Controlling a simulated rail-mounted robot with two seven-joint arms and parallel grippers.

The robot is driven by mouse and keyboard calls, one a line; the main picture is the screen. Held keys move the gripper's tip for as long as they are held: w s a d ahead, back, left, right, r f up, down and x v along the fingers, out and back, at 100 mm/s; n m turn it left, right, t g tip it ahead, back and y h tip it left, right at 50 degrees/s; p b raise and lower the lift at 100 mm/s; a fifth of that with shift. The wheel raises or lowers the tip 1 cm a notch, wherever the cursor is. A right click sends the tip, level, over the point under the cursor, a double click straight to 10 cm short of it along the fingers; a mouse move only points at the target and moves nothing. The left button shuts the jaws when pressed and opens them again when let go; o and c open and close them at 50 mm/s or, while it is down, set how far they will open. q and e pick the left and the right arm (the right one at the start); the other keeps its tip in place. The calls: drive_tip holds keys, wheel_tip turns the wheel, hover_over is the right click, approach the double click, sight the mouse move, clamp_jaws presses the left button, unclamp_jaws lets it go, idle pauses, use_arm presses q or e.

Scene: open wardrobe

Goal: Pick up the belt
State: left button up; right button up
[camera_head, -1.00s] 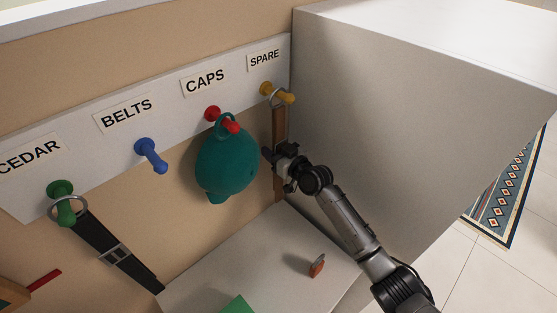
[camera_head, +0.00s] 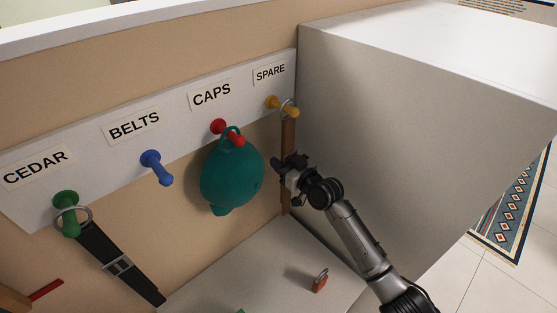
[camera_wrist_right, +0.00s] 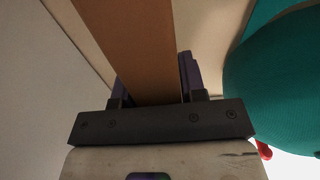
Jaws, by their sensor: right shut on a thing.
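A brown belt (camera_head: 289,135) hangs upright by a metal ring (camera_head: 288,107) from the yellow peg (camera_head: 281,106) under the SPARE label. My right gripper (camera_head: 285,170) is shut on this belt partway down its length, and the ring is still around the peg. In the right wrist view the brown strap (camera_wrist_right: 135,50) runs between the two fingers. A black belt (camera_head: 112,258) hangs by a ring from the green peg (camera_head: 66,212) under CEDAR. The blue peg (camera_head: 155,167) under BELTS is empty. My left gripper is not in view.
A teal cap (camera_head: 231,174) hangs on the red peg (camera_head: 228,132) under CAPS, just left of my right gripper. A white cabinet side (camera_head: 370,130) stands close on the right. A padlock-like orange object (camera_head: 320,281) is on the white surface below.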

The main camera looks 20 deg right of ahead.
drive_tip(key=v, duration=1.6)
drive_tip(key=shift+s+b, duration=0.2)
drive_tip(key=shift+b, duration=0.1)
